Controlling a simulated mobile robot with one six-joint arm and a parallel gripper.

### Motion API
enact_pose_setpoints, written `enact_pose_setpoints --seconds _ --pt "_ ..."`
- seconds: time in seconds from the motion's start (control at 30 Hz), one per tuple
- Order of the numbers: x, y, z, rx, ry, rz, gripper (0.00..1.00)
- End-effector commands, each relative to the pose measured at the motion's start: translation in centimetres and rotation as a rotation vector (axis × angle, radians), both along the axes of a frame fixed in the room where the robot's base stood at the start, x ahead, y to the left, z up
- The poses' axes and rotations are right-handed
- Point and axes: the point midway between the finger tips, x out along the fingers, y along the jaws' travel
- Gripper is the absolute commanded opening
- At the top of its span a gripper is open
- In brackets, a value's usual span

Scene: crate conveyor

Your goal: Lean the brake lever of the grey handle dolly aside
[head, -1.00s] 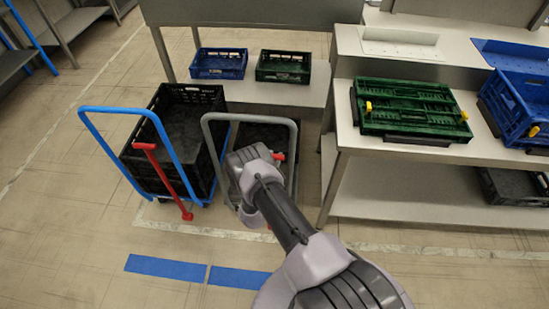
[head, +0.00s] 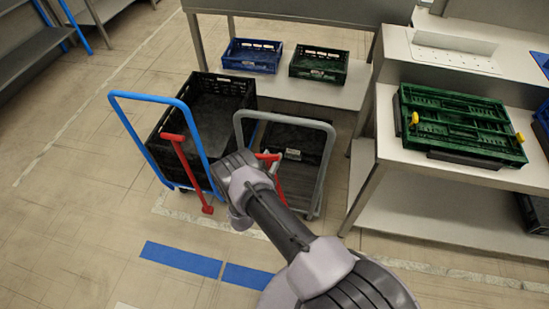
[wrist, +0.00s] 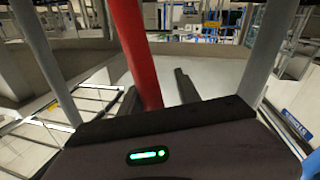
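The grey handle dolly (head: 328,158) stands near the middle of the head view, with a grey hoop handle. Its red brake lever (head: 268,157) shows in part beside my arm; the rest is hidden behind my wrist. In the wrist view the lever (wrist: 133,45) runs down from the top between my two dark fingers, closer to the left one. My gripper (wrist: 157,94) is open around the lever, with a gap on the right; I cannot tell whether the left finger touches it. Grey handle posts (wrist: 262,50) flank the lever.
A blue handle dolly (head: 125,96) with its own red lever (head: 186,165) and a black crate (head: 222,84) stands close on the left. A steel bench (head: 385,125) with a green crate (head: 465,150) is at right. Floor in front is clear.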

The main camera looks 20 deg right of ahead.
Motion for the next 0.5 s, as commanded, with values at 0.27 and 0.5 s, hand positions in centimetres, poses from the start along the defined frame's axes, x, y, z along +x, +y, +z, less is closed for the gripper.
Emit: enact_pose_setpoints --seconds 0.27,0.5 --pt "-0.04 -0.14 0.03 0.0 0.0 -0.004 0.44" --pt "-0.53 0.35 0.09 0.0 0.001 -0.004 0.44"
